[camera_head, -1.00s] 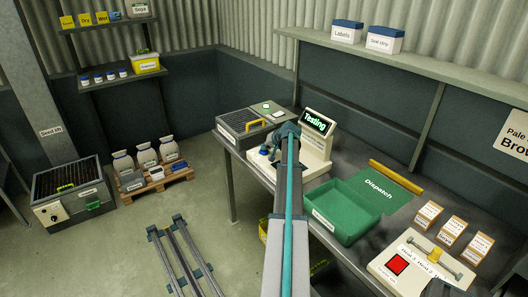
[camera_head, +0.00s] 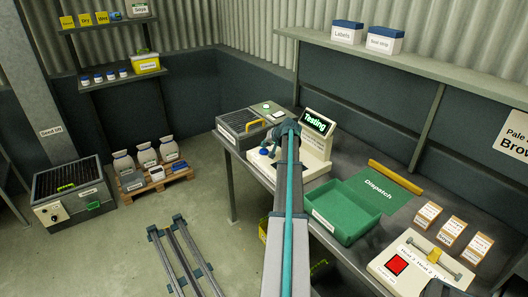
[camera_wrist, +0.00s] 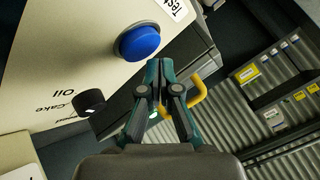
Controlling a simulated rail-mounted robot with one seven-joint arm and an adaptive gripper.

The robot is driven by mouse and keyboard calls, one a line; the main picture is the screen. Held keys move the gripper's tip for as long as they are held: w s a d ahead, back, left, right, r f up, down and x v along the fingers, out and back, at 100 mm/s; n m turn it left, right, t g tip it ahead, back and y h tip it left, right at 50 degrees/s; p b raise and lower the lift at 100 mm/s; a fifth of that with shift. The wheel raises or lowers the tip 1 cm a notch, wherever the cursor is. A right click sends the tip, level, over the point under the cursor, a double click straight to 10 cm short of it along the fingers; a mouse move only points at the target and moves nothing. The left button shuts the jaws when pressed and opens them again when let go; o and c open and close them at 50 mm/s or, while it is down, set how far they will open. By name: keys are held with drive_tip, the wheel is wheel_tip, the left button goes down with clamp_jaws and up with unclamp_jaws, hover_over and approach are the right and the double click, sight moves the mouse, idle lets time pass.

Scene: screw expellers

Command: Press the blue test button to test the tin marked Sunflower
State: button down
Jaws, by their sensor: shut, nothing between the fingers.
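The blue test button (camera_wrist: 139,41) is a round dome on the cream tester panel in the wrist view. In the head view it is a small blue spot (camera_head: 263,152) beside my arm. My gripper (camera_wrist: 166,66) is shut and empty, its tips just to the lower right of the button in the wrist picture, with a visible gap. The tester's screen (camera_head: 318,122) reads "Testing" in green. A dark knob (camera_wrist: 88,102) sits on the panel near the words "Oil" and "Cake". I cannot make out a tin marked Sunflower; my arm hides part of the tester.
A grey grilled unit with a yellow handle (camera_head: 252,125) stands left of the tester. The green Dispatch tray (camera_head: 343,231) is to its right on the bench. Farther right are several labelled packets and a heat sealer (camera_head: 387,274). Open floor lies left of the bench.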

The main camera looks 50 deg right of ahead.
sight(265, 151)
drive_tip(key=shift+r+p, duration=0.8)
drive_tip(key=shift+r, duration=1.7)
drive_tip(key=shift+f, duration=0.1)
